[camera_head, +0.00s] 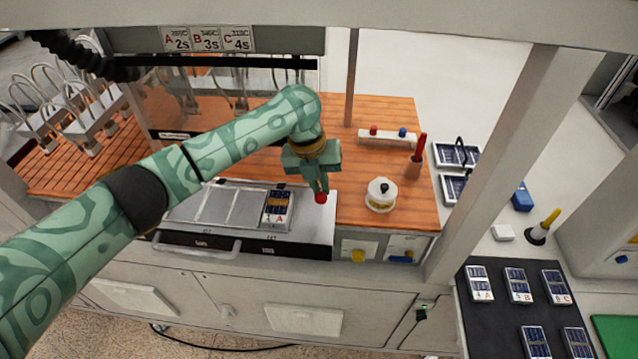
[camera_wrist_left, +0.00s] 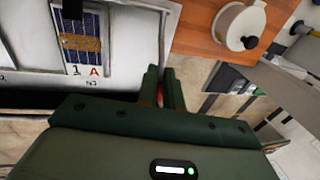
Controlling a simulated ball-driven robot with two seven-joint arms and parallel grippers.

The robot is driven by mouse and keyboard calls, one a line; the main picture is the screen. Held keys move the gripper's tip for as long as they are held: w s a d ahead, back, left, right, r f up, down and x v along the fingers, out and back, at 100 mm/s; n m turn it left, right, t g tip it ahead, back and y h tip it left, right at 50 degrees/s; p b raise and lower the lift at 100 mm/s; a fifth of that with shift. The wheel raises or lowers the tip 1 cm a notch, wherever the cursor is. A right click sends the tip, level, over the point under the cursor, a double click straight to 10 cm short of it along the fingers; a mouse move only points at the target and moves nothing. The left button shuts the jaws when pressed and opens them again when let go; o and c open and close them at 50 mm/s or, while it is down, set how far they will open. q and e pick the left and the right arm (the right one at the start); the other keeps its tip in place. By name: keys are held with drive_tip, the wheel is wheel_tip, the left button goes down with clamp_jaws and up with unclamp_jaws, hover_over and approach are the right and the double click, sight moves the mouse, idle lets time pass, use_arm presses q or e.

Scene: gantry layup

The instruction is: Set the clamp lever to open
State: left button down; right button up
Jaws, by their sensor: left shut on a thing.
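My left gripper (camera_head: 318,184) is over the right part of the grey layup fixture (camera_head: 315,226) and points down. It is shut on a red knob (camera_head: 320,198), which appears to be the end of the clamp lever. In the left wrist view a little of the red knob (camera_wrist_left: 160,97) shows between the dark green fingers (camera_wrist_left: 163,84). The lever's shaft is hidden, so I cannot tell its setting. A blue panel marked A (camera_head: 277,206) lies in the fixture's right compartment, left of the gripper. My right gripper is not in view.
A white round pot (camera_head: 381,195) stands right of the gripper on the wooden top. A red-handled tool (camera_head: 418,148) and a small rack (camera_head: 388,138) stand behind it. Gantry posts (camera_head: 510,150) rise at the right. Several panels lie on a black mat (camera_head: 500,310).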

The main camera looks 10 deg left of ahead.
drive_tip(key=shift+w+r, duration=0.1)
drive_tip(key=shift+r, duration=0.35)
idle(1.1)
